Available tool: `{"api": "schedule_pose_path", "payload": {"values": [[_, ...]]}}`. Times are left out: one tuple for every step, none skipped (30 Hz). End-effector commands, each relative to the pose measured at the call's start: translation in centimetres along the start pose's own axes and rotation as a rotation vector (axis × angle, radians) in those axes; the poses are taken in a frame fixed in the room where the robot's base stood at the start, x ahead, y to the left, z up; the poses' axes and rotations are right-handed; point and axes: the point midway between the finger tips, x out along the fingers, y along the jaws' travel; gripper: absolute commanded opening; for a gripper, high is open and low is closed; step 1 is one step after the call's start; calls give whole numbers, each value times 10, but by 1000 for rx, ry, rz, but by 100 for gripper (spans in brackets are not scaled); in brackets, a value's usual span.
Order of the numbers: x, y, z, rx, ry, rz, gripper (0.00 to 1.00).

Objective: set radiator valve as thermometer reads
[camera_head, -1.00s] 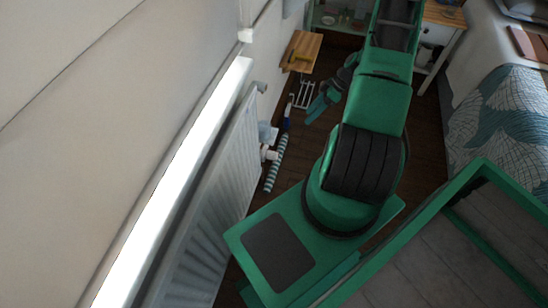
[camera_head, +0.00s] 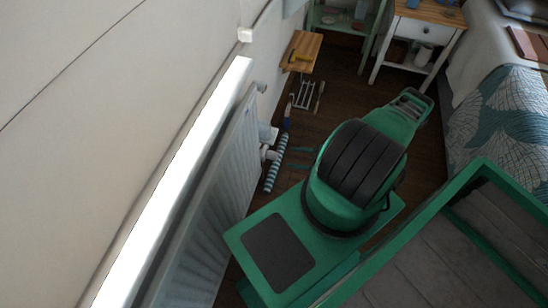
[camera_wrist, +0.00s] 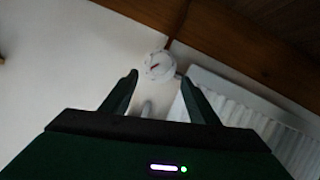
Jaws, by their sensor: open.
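The white radiator valve (camera_head: 268,154) sticks out at the far end of the ribbed radiator (camera_head: 215,205), low by the wall. In the wrist view the valve (camera_wrist: 158,65) is a round white knob with a red mark on its face, with a pale pipe below it. My gripper (camera_wrist: 159,78) is open, its two dark fingers either side of the line to the knob. The knob appears just beyond the fingertips; I cannot tell whether they touch it. In the head view two green fingers of my gripper (camera_head: 292,157) point toward the valve. I cannot make out a thermometer or its reading.
A wooden wall shelf (camera_head: 302,48), a small white rack (camera_head: 305,95) and a white side table (camera_head: 418,42) stand beyond. The bed (camera_head: 500,120) is at the right. Dark floor lies between.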

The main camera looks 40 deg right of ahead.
Motion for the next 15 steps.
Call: {"api": "schedule_pose_path", "payload": {"values": [[2,-3,2,-5,4,14,55],[3,-4,2,-7,6,20,55],[5,-5,3,-9,7,25,55],[6,-5,3,-11,8,28,55],[8,-5,3,-12,9,30,55],[11,-5,3,-13,9,31,55],[13,-5,3,-14,9,30,55],[17,-5,3,-14,9,30,55],[22,-4,3,-14,10,30,55],[27,-5,3,-13,11,30,55],[32,-5,3,-12,10,29,55],[39,-5,2,-13,10,28,55],[45,-4,2,-13,11,29,55],[50,-4,2,-13,11,28,55],[57,-4,3,-13,10,28,55]]}}
